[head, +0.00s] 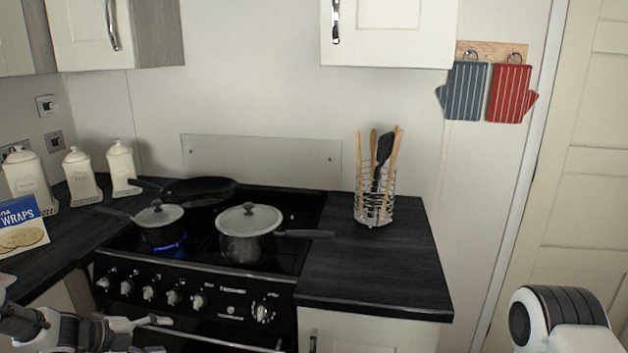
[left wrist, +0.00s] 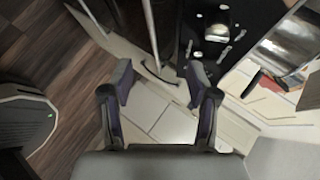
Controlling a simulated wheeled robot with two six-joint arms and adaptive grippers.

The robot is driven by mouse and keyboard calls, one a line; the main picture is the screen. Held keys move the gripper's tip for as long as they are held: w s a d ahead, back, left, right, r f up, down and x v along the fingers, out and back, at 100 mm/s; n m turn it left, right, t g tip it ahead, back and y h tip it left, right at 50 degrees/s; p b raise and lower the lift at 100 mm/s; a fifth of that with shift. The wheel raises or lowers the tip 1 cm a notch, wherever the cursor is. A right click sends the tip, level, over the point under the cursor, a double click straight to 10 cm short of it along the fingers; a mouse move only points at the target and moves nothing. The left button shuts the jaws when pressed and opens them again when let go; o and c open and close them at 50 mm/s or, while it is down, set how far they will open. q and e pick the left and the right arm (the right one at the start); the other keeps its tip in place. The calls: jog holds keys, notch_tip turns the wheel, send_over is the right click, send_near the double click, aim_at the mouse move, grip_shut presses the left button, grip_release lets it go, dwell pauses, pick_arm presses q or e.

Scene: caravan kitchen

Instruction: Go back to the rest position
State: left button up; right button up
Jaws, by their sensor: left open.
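My left gripper (head: 140,325) is low at the bottom left of the head view, in front of the cooker and below the worktop. In the left wrist view my left gripper (left wrist: 158,85) shows two dark fingers spread wide, with nothing between them. Light floor tiles lie beyond its fingers. A white and black rounded part of my right arm is at the bottom right of the head view. My right gripper is outside both views.
The cooker (head: 200,290) holds a small lidded pot (head: 160,230) over a blue flame, a larger lidded pot (head: 248,245) and a frying pan (head: 200,190). A utensil holder (head: 374,208) stands on the right worktop (head: 375,270). White canisters and a wraps box (head: 22,228) stand left.

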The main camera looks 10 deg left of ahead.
pick_arm(q)
jog(key=s+d+f+n+g, duration=0.25)
jog(key=s+d+f, duration=0.3)
jog(key=d, duration=0.45)
jog(key=s+d+f+n+g, duration=0.25)
jog(key=s+d+f, duration=0.35)
jog(key=d, duration=0.4)
jog(key=s+d+f+n+g+y, duration=0.1)
jog(key=s+d+f+n, duration=0.1)
jog(key=s+f+n, duration=0.3)
jog(key=s+d+f+n+y, duration=0.1)
jog(key=s+d+n, duration=0.15)
jog(key=s, duration=0.45)
jog(key=s+a+n+g+y, duration=0.2)
jog(key=s+a+n+y, duration=0.4)
jog(key=s+n, duration=0.5)
jog(key=shift+s+a+r, duration=0.2)
jog(key=shift+s+a, duration=0.3)
jog(key=shift+a, duration=0.1)
